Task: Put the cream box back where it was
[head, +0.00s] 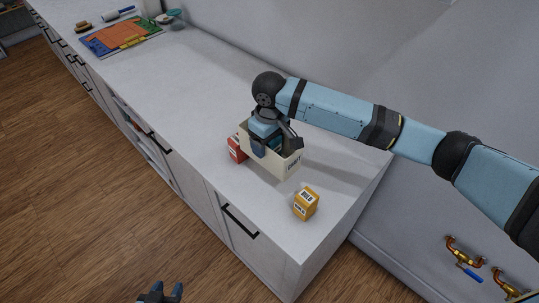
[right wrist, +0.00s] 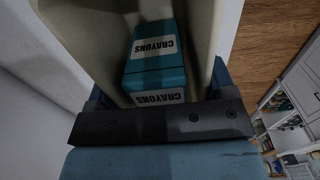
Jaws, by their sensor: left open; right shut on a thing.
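In the right wrist view, the cream box (right wrist: 203,45) fills the space between the fingers, with a teal crayons box (right wrist: 153,60) inside. My left gripper (head: 160,292) is open and empty, low over the floor at the bottom edge.
A red box (head: 236,149) stands close to the cream box's left side. A yellow box (head: 305,203) stands near the counter's front right corner. The counter (head: 195,90) is clear toward a colourful mat (head: 120,35) and small items at the far end.

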